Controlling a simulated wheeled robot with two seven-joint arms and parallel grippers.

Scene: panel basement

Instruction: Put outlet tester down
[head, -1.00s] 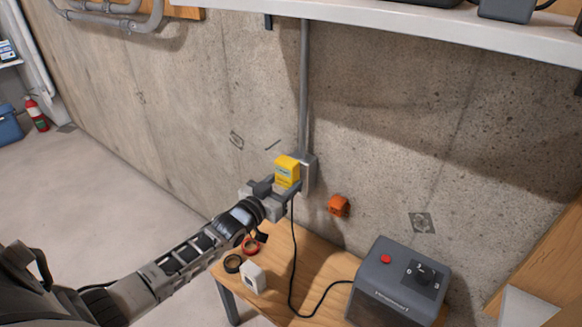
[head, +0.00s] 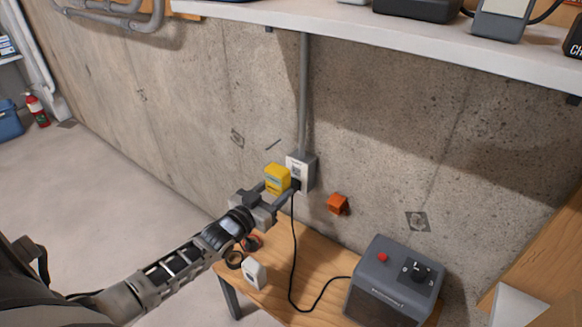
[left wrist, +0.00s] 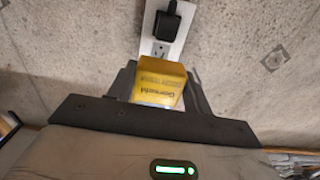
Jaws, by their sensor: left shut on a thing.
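The outlet tester is a yellow block (head: 278,179) held between the fingers of my left gripper (head: 276,190). It is in the air in front of the wall, above the wooden table. In the left wrist view the yellow tester (left wrist: 158,84) sits between both fingers, with printed lettering on its face. My right gripper is not in view.
The wooden table (head: 278,262) holds a grey heater-like box (head: 393,282), a white device (head: 254,273), tape rolls (head: 234,259) and a black cord (head: 293,255). An orange holder (head: 338,204) is on the wall. A shelf (head: 420,45) overhangs above.

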